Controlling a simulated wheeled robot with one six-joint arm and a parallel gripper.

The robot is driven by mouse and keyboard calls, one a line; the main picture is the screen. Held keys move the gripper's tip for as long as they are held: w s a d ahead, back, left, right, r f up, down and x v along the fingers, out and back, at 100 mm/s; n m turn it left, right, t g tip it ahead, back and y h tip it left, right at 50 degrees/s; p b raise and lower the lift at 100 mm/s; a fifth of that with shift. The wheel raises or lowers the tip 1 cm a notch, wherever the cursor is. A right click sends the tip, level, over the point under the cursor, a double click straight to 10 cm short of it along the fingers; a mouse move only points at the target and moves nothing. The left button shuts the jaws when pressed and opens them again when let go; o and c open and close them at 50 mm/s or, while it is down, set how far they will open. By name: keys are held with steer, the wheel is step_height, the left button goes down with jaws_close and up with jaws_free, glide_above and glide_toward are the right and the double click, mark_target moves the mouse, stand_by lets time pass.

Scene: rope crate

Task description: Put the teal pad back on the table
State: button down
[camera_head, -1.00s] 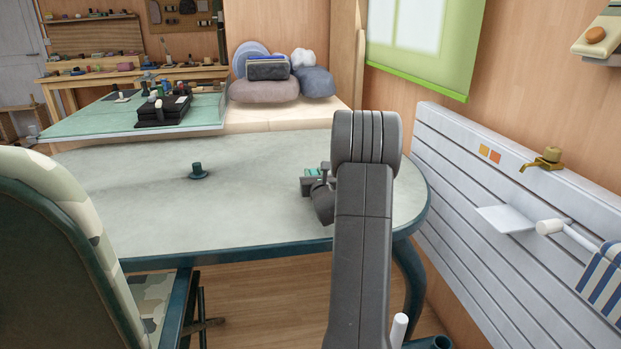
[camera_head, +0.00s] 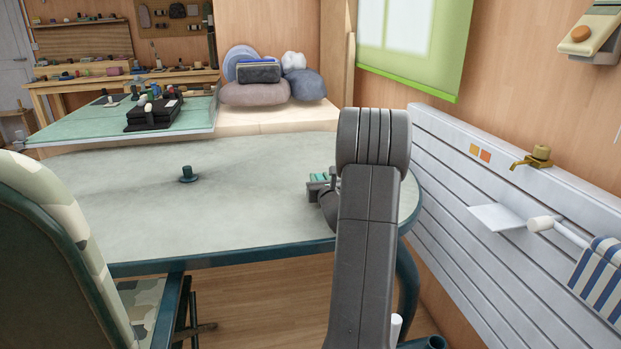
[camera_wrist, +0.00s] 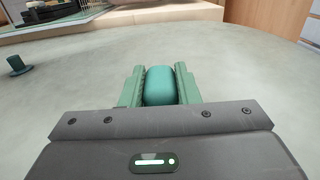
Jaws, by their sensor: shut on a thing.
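The teal pad (camera_wrist: 160,86) is a small rounded block between the green fingers of my gripper (camera_wrist: 160,88) in the wrist view. My gripper is shut on it. In the head view my gripper (camera_head: 320,180) is mostly hidden behind my arm, with a bit of teal-green showing at its left side. It is over the right part of the pale grey-green table (camera_head: 250,215). I cannot tell whether the pad touches the tabletop.
A small dark teal knob-like object (camera_head: 188,174) stands left on the table. A camouflage chair (camera_head: 60,235) is at the front left. A black item (camera_head: 153,113) and cushions (camera_head: 255,93) lie beyond the table. A slatted white panel (camera_head: 480,200) stands right. The table's middle is clear.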

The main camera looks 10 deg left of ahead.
steer(key=s+d, duration=0.1)
steer(key=d, duration=0.3)
steer(key=s+d, duration=0.1)
steer(key=d, duration=0.4)
steer(key=s+d+f, duration=0.1)
steer(key=s+d, duration=0.1)
steer(key=d, duration=0.3)
steer(key=shift+d, duration=0.2)
steer(key=shift+f+b, duration=0.2)
steer(key=shift+b, duration=0.3)
steer(key=shift+f+b, duration=0.6)
steer(key=c, duration=1)
jaws_free()
steer(key=p+v, duration=0.1)
steer(key=v, duration=1.2)
steer(key=shift+s+d, duration=0.15)
steer(key=shift+s, duration=0.2)
